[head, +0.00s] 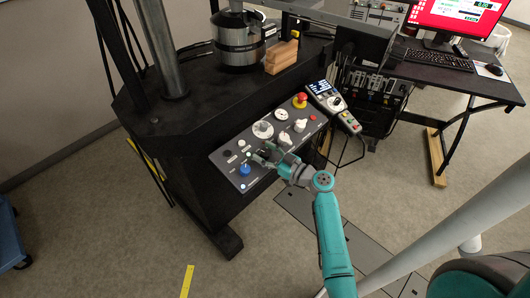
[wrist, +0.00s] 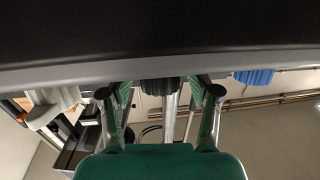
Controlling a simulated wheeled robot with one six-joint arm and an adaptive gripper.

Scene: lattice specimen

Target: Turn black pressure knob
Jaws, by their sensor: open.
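The black pressure knob (wrist: 160,86) sticks out from the panel in the wrist view. It stands between the two open fingers of my gripper (wrist: 160,93), with a visible gap on each side. In the head view my gripper (head: 264,156) is at the lower left part of the grey control panel (head: 228,163), close to its face. There the gripper largely covers the black knob, so I cannot make it out clearly.
A blue knob (head: 244,169) is left of my gripper; it also shows in the wrist view (wrist: 255,76). White knobs (head: 263,129) and a red emergency button (head: 299,100) lie farther along the panel. A handheld controller (head: 336,104) hangs beside it.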

